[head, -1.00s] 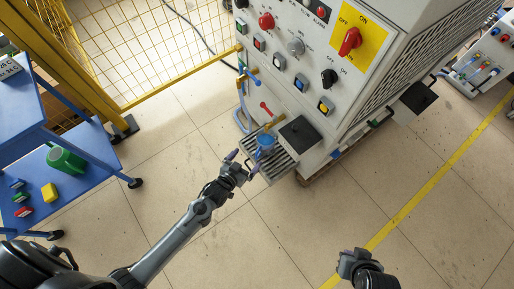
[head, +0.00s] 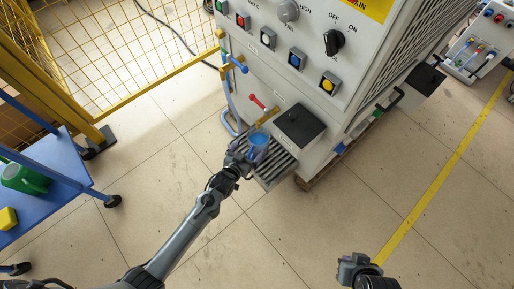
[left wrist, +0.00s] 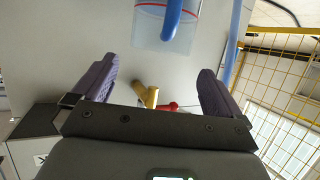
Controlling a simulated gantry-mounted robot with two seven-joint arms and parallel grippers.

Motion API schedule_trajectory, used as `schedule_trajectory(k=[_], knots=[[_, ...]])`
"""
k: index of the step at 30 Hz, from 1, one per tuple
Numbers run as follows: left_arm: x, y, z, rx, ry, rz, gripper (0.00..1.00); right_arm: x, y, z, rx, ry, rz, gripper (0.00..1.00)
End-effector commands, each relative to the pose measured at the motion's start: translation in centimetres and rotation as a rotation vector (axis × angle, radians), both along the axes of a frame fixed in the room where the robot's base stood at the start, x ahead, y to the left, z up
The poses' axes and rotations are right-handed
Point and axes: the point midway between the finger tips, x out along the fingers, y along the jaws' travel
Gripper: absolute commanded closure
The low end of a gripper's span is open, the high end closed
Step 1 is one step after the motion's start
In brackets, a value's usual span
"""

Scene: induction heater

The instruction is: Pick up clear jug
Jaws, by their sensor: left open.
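The clear jug (head: 259,140) looks bluish and stands on the slatted metal shelf (head: 275,172) at the front of the machine, under a brass spout (head: 268,117). In the left wrist view the jug (left wrist: 149,28) is clear with a red line and a blue handle (left wrist: 172,17), just beyond the fingertips. My left gripper (head: 243,152) is at the jug's left side in the head view. Its purple fingers (left wrist: 155,82) are apart with nothing between them. My right gripper (head: 354,264) is low in the head view, away from the jug; its fingers are unclear.
The grey machine (head: 310,55) with knobs and buttons rises behind the shelf. A black-topped box (head: 299,124) is right of the jug. Blue pipes (head: 226,95) run on the left. A blue cart (head: 60,165) with a green object stands far left. The floor in front is clear.

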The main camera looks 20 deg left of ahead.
Motion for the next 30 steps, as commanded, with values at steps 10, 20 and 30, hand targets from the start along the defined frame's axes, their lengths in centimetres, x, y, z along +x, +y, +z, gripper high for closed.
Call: schedule_trajectory(k=[10,20,30], knots=[[1.9,-0.1,-1.3,0.000,-0.002,0.000,0.00,0.0,0.0,-2.3,0.000,0.000,0.000,1.00],[4.8,-0.4,-2.6,0.000,0.000,0.001,0.00,0.0,0.0,-5.3,-0.002,0.001,0.002,1.00],[5.2,-0.5,-2.4,0.000,0.000,0.000,0.00,0.0,-0.1,-5.3,-0.006,0.001,0.004,1.00]])
